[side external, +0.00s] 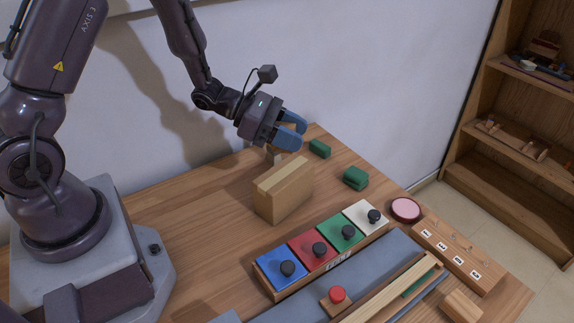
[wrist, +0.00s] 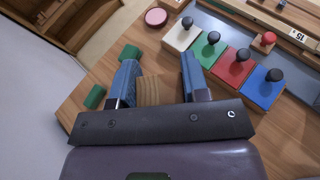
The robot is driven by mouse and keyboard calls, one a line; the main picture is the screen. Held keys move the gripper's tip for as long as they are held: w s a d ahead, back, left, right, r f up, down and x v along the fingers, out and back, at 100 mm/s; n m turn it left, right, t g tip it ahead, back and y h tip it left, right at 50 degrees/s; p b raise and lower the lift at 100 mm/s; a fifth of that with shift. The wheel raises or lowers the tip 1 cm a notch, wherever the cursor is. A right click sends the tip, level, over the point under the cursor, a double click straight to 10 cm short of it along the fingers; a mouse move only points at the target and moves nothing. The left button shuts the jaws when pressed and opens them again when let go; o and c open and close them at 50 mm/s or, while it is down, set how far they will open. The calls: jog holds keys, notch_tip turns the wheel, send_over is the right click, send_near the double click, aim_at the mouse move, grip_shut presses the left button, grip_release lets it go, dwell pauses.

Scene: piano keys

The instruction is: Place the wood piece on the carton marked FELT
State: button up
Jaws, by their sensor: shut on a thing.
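My gripper (side external: 290,130) is at the back of the table, just above and behind a brown carton (side external: 284,192) with a pale tape strip on top. No FELT lettering is readable on its visible sides. In the wrist view my gripper (wrist: 158,68) has its blue fingers well apart, with the striped tan wood piece (wrist: 149,92) between them, nearer the left finger. The fingers and palm hide part of it. In the side view a small tan patch (side external: 274,155) shows under the fingers; I cannot tell whether it is the same piece.
Blue, red, green and white blocks with black knobs (side external: 320,250) stand in a row in front of the carton. Two green blocks (side external: 355,178) (side external: 319,148) lie to its right. A pink round tin (side external: 405,210) and a numbered wooden strip (side external: 458,258) are farther right.

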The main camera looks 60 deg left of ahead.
aim_at(292, 173)
jog(key=shift+f, duration=3.15)
jog(key=shift+f, duration=0.15)
jog(key=o, duration=0.9)
